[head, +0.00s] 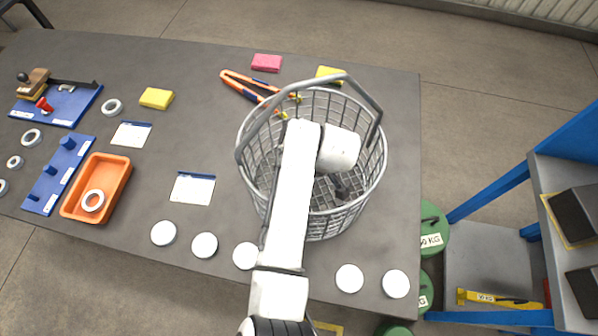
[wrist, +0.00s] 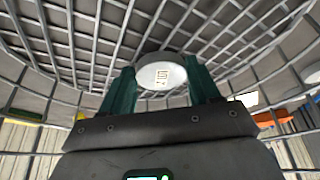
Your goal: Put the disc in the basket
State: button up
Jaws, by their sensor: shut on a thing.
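The wire basket (head: 375,165) stands on the table with its handle raised. My arm reaches over its near rim and down into it. My gripper (wrist: 163,88) is shut on a white disc (wrist: 163,74) with a small square mark on its face, held between the two green fingers. Basket mesh surrounds the gripper and disc in the wrist view, so both are inside the basket. Whether the disc touches the mesh is hard to tell. In the head view my arm hides the held disc, and only a dark part of the gripper shows through the wires.
Several white discs (head: 204,245) lie along the table's front edge. Orange-handled tongs (head: 250,84) lie against the basket's far left. A yellow block (head: 329,74) and a pink block (head: 266,62) are behind. An orange tray (head: 118,176) is at left. Blue shelving (head: 500,192) stands right.

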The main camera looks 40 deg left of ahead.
jog(key=o, duration=1.3)
jog(key=shift+s+d+f, duration=0.15)
jog(key=shift+d+f, duration=0.1)
jog(key=shift+f, duration=0.5)
jog(key=shift+c, duration=0.2)
jog(key=shift+o, duration=0.4)
jog(key=shift+s, duration=0.1)
jog(key=shift+a+r+p, duration=0.15)
jog(key=shift+r+p, duration=0.2)
jog(key=shift+r, duration=0.4)
jog(key=v, duration=0.7)
jog(key=shift+w+r+b, duration=0.2)
jog(key=shift+r+b, duration=0.1)
jog(key=shift+r, duration=0.1)
